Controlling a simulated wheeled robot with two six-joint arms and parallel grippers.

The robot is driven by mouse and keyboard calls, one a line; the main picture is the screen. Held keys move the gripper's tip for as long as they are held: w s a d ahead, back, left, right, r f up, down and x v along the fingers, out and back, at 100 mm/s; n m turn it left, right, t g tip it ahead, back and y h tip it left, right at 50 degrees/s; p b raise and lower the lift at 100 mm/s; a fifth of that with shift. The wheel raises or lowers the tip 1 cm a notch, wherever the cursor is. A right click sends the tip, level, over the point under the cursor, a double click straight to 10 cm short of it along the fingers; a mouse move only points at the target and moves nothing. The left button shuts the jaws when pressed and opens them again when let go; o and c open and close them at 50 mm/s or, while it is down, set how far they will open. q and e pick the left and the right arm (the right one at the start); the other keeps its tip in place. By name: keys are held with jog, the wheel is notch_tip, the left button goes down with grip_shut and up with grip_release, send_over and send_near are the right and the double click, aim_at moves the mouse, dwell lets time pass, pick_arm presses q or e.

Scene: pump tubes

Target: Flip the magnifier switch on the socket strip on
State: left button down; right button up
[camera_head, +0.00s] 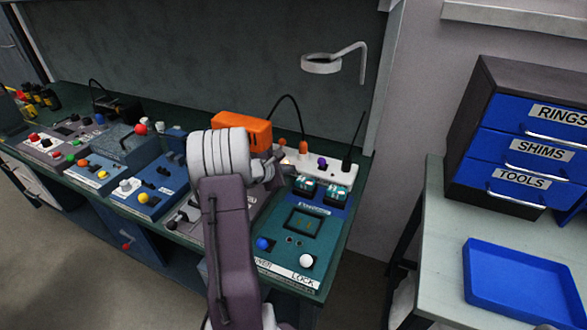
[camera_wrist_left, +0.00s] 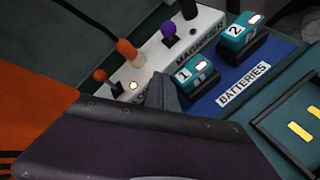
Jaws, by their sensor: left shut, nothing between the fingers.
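The white socket strip (camera_head: 343,170) lies along the back of the bench, and it also shows in the left wrist view (camera_wrist_left: 205,33). Its purple-knobbed magnifier switch (camera_wrist_left: 168,31) stands beside the MAGNIFIER label; the purple knob also shows in the head view (camera_head: 322,162). I cannot tell which way its lever is set. An orange-knobbed switch (camera_wrist_left: 100,75) stands further left, near a glowing light (camera_wrist_left: 134,86). My left gripper (camera_wrist_left: 164,92) is shut and empty, in front of the strip, apart from the purple knob. The magnifier (camera_head: 322,64) is above the strip. My right gripper is not in view.
Two teal batteries (camera_wrist_left: 196,74) sit in front of the strip. An orange box (camera_head: 243,128) stands left of the strip, close to my left arm. Black and orange plugs with cables rise from the strip. A blue tray (camera_head: 520,305) lies on the right table.

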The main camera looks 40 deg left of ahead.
aim_at(322, 164)
pick_arm(q)
jog(key=x, duration=0.6)
jog(key=shift+w, duration=0.1)
jog(key=shift+w+d+r+p, duration=0.25)
jog(key=shift+w+d+p, duration=0.05)
jog(key=shift+w+d, duration=0.3)
jog(key=shift+w+d+r+p, duration=0.3)
jog(key=shift+w+d, duration=0.2)
jog(key=shift+w, duration=0.1)
jog(key=shift+w+d+r, duration=0.15)
jog(key=shift+w+d, duration=0.1)
jog(key=shift+d, duration=0.1)
